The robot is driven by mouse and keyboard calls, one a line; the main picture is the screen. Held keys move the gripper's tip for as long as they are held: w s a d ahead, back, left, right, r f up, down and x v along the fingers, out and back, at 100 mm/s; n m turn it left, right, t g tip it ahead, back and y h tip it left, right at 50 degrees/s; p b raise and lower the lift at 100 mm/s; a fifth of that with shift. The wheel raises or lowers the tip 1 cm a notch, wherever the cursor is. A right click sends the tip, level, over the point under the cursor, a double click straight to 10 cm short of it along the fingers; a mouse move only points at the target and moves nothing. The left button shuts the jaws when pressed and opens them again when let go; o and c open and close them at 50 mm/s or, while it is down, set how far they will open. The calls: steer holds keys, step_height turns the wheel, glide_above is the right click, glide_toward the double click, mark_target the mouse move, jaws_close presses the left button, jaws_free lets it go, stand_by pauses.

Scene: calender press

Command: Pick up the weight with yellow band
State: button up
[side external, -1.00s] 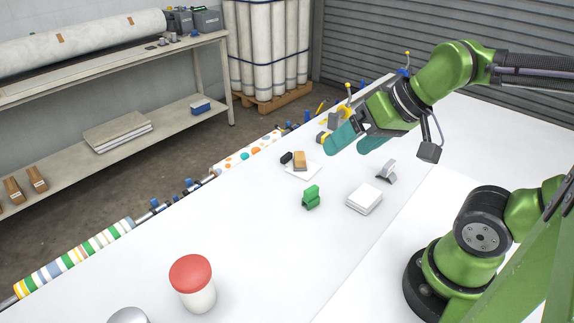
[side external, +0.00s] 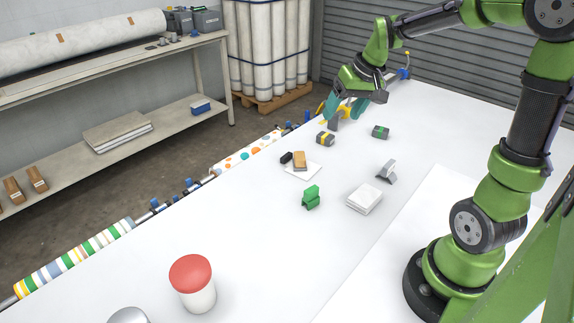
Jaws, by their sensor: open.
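The weight with yellow band (side external: 325,139) is a small dark grey block-like piece with a yellow stripe, lying on the white table near its far left edge. A similar weight with a green band (side external: 380,132) lies to its right. My gripper (side external: 341,114), with two teal fingers, is open and points down. In the picture it sits just above and slightly right of the yellow-banded weight, apart from it. A grey upright piece (side external: 334,124) shows just below the fingers. The fingers partly hide yellow parts behind them.
Closer lie a white pad (side external: 315,173) bearing a tan block (side external: 299,160), a black piece (side external: 286,157), a green block (side external: 311,196), a white stack (side external: 364,197) and a grey holder (side external: 387,169). A red-lidded jar (side external: 192,280) stands in front.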

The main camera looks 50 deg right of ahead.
steer(key=w+d+f+n, duration=0.1)
steer(key=w+d+f, duration=0.1)
steer(key=d, duration=0.4)
steer(key=w+d+f+n, duration=0.2)
steer(key=w+d+f, duration=0.1)
steer(key=d, duration=0.3)
steer(key=n, duration=0.4)
glide_above(326, 135)
steer(key=s, duration=0.2)
steer(key=f, duration=0.9)
steer(key=shift+s+f, duration=0.2)
steer(key=shift+f, duration=0.05)
steer(key=x, duration=0.5)
steer(key=shift+d+f, duration=0.1)
steer(key=shift+d, duration=0.05)
jaws_close()
